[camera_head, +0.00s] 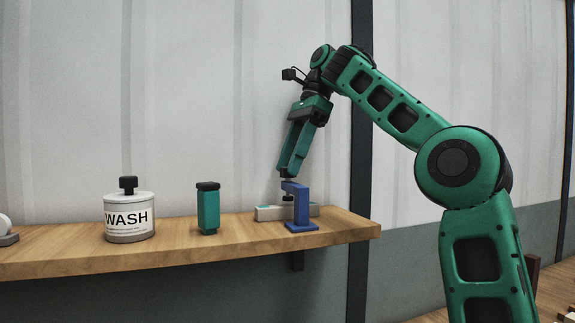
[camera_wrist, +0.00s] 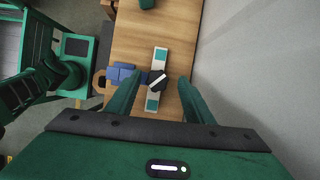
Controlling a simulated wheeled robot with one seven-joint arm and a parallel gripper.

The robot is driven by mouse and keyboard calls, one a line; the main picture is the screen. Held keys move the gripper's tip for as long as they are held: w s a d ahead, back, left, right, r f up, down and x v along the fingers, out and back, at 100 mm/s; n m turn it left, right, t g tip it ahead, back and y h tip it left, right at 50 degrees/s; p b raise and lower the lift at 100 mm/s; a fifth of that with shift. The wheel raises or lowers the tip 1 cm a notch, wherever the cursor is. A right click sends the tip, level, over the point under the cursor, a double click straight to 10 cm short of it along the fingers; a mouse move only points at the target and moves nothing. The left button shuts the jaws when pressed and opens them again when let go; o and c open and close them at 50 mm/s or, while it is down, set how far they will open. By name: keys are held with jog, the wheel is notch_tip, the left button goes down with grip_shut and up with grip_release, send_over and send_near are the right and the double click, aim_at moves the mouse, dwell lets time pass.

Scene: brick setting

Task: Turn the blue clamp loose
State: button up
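The blue clamp (camera_head: 301,208) stands upright near the right end of the wooden shelf. Its foot is on the shelf, and a pale bar with teal patches (camera_head: 268,213) lies at it, partly hidden behind its post. In the wrist view the clamp (camera_wrist: 122,73) shows left of the bar (camera_wrist: 162,55). A dark knob with a white stripe (camera_wrist: 157,80) sits over the bar. My gripper (camera_head: 286,172) points down above the clamp. In the wrist view its green fingers are apart, one on each side of the knob, with gaps showing; contact is not visible.
The wooden shelf (camera_head: 350,228) ends just right of the clamp, with a pale wall behind. A teal bottle with a dark cap (camera_head: 208,210) and a white WASH jar (camera_head: 129,218) stand to the left. Bare shelf lies between the bottle and the bar.

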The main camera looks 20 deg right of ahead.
jog(key=shift+s+a+m+t, duration=0.15)
jog(key=shift+m+t, duration=0.15)
jog(key=shift+m, duration=0.5)
jog(key=shift+s+m+t, duration=0.15)
jog(key=shift+m+t, duration=0.45)
jog(key=shift+m, duration=1)
